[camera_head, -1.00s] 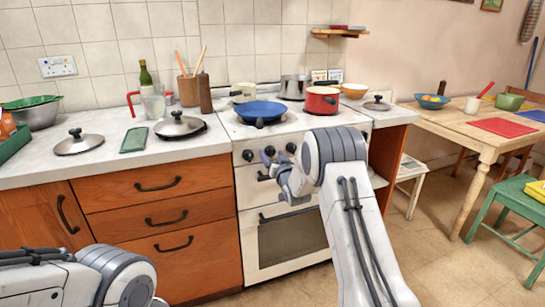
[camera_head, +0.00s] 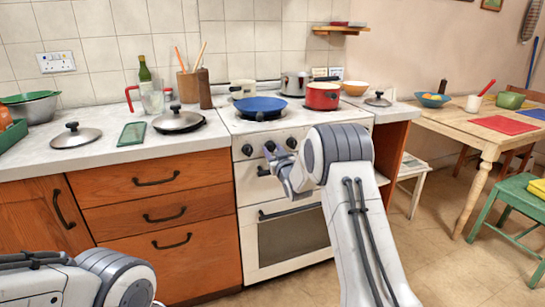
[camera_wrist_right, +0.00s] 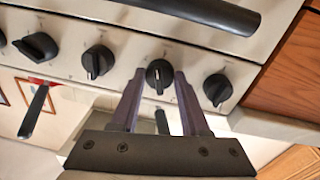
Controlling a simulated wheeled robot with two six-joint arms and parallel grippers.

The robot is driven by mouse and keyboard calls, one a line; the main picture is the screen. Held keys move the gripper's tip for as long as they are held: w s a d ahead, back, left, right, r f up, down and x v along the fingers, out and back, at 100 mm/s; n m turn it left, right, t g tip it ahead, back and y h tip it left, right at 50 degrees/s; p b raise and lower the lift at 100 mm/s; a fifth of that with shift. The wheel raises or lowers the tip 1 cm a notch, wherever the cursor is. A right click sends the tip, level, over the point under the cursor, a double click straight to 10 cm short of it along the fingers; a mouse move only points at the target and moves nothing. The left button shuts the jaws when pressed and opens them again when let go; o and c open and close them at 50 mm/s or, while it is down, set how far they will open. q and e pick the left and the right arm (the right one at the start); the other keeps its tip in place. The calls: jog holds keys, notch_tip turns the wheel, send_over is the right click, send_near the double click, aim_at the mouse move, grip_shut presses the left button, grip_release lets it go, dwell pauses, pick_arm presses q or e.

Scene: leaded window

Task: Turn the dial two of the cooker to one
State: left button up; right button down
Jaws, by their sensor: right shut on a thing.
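The white cooker (camera_head: 251,191) stands in the middle of the head view, with a row of black dials on its front panel. The leftmost dial (camera_head: 247,150) is clear of my gripper and also shows in the right wrist view (camera_wrist_right: 217,88). Dial two (camera_wrist_right: 160,75) sits between the fingertips of my right gripper (camera_wrist_right: 160,80), which is shut on it; its pale mark runs roughly upright in the wrist view. In the head view my right gripper (camera_head: 270,155) reaches the panel and mostly hides this dial. My left arm shows at the lower left, its gripper out of view.
The dark oven handle (camera_wrist_right: 205,12) runs close by. A blue pan (camera_head: 260,106) and a red pot (camera_head: 322,96) stand on the hob. Wooden drawers (camera_head: 157,190) adjoin the cooker.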

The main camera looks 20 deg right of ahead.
jog(key=n+b, duration=0.2)
jog(key=n, duration=0.1)
jog(key=n+b, duration=0.1)
jog(key=b, duration=0.1)
jog(key=shift+d+f+n, duration=0.1)
jog(key=shift+f+n, duration=0.15)
jog(key=shift+n, duration=0.15)
jog(key=n+b, duration=0.4)
jog(key=shift+n+y, duration=0.3)
jog(key=shift+n, duration=0.1)
jog(key=n+b, duration=0.2)
jog(key=n, duration=0.1)
jog(key=n+b, duration=0.2)
jog(key=b, duration=0.1)
jog(key=shift+n+t+y, duration=0.3)
jog(key=shift+n, duration=0.1)
jog(key=n+b, duration=0.3)
jog(key=shift+d, duration=0.1)
jog(key=shift+r+n+y+b, duration=0.15)
jog(key=shift+n+b, duration=0.3)
jog(key=shift+n, duration=0.25)
jog(key=shift+r+n+y+b, duration=0.15)
jog(key=shift+n+b, duration=0.3)
jog(key=shift+n, duration=0.25)
jog(key=shift+f, duration=0.1)
jog(key=shift+c, duration=2)
grip_release()
